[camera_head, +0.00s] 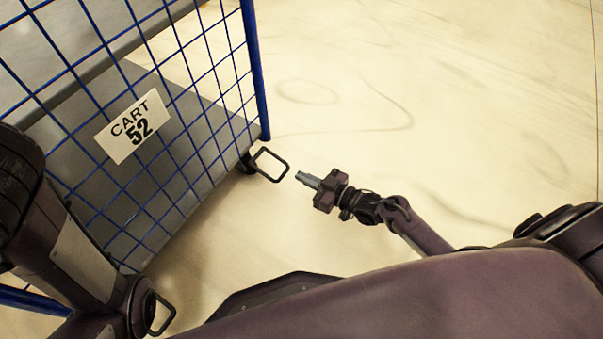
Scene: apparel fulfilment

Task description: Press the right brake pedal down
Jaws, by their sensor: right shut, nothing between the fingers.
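The right brake pedal (284,172) is a black wire loop that sticks out from the caster at the cart's right corner, just above the floor. My right gripper (302,177) is shut and empty. The cart (185,185) has a blue wire mesh side and a grey base. My left arm comes in at the left edge, and its gripper is not visible.
A white sign (134,126) reading "CART 52" hangs on the mesh. A second black loop pedal (163,316) shows at the bottom left, partly hidden by my left arm. The pale floor (430,90) to the right of the cart is clear.

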